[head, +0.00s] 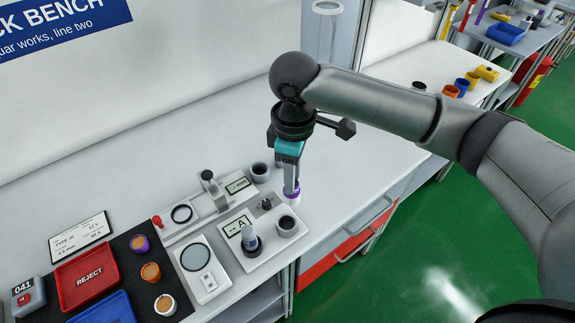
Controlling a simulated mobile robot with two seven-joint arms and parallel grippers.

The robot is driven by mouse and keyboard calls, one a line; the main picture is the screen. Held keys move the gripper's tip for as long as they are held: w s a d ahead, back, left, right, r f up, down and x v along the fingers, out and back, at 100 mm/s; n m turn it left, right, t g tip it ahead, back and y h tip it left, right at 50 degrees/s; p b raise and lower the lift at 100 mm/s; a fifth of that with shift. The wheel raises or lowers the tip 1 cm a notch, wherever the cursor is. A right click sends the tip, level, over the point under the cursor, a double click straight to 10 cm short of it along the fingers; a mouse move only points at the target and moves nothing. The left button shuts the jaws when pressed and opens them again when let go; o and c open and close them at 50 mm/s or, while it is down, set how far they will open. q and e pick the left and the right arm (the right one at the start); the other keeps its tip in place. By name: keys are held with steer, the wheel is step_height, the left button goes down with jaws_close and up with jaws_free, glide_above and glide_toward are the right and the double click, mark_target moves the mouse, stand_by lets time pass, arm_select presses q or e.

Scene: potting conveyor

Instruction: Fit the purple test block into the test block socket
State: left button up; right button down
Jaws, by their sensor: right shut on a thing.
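The block is upright, just beyond the back right edge of a light grey plate marked "A" (236,228). I cannot tell whether its underside touches the bench. The plate carries a dark round cup (286,225), a grey upright cylinder (250,238) and a small dark knob (266,204). Which of these round openings is the test block socket is not clear. My left gripper is not in view.
A fixture with a lever (208,183) and a dark cup (260,171) stand behind the plate. A round-windowed device (195,257), a red REJECT tray (87,279), a blue tray (103,309) and several small pots are left. Bare bench (335,165) lies right of the gripper.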

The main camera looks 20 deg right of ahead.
mark_target(287, 200)
steer(key=n+p, duration=0.1)
steer(key=n, duration=0.1)
steer(key=n+p, duration=0.2)
steer(key=w+a+n+p, duration=0.1)
steer(key=n+p, duration=0.1)
steer(key=shift+w+n, duration=0.1)
steer(key=shift+n, duration=0.2)
steer(key=n+p, duration=0.4)
steer(key=n, duration=0.1)
steer(key=f+n+p, duration=0.1)
steer(key=n+p, duration=0.1)
steer(key=shift+s+a+f+n+p, duration=0.1)
steer(key=shift+s+n+p, duration=0.2)
steer(key=shift+s, duration=0.05)
steer(key=shift+s+f+n+p, duration=0.2)
steer(key=shift+n+p, duration=0.1)
steer(key=shift+n, duration=0.25)
steer(key=shift+s+f+n+p, duration=0.15)
steer(key=shift+n+p, duration=0.15)
steer(key=shift+n, duration=0.25)
steer(key=shift+w+f+b, duration=0.1)
steer(key=shift+f+b, duration=0.7)
steer(key=shift+f, duration=0.55)
step_height(287, 200, down, 3)
steer(key=b, duration=0.3)
steer(key=shift+f, duration=0.1)
steer(key=shift+p, duration=0.7)
